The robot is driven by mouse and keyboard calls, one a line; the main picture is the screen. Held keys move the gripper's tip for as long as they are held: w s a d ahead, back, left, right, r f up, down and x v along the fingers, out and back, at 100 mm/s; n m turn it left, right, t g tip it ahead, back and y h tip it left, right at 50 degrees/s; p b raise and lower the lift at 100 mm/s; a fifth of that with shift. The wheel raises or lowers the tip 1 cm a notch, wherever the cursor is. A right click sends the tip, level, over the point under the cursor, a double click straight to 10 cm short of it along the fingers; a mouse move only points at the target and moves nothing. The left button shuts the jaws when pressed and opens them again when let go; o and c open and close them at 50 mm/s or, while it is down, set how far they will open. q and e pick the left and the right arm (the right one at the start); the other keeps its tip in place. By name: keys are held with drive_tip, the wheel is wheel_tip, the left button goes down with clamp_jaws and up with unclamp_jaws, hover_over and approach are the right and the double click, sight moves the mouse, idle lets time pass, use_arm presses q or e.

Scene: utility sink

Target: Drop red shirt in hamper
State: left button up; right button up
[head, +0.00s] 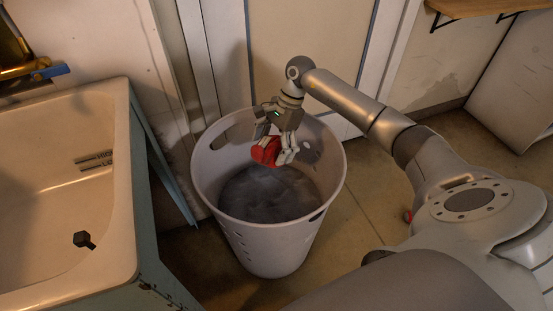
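The hamper (270,235) is a tall, pale round bin with an open top, standing on the floor in the middle of the head view. Dark grey cloth (262,195) lies inside it. My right gripper (273,153) points down over the hamper's opening. It is shut on the red shirt (266,151), which is a small crumpled red bundle between the fingers. The shirt is above the dark cloth and inside the outline of the rim. The fingers hide part of the shirt. My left gripper is not in view.
A white utility sink (120,200) on a teal frame stands close to the hamper's left side. A pale door (310,40) is right behind the hamper. A wooden shelf (470,8) is at the top right. Tiled floor is free to the right of the hamper.

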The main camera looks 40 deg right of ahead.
drive_tip(key=shift+o, duration=0.8)
drive_tip(key=v, duration=1.2)
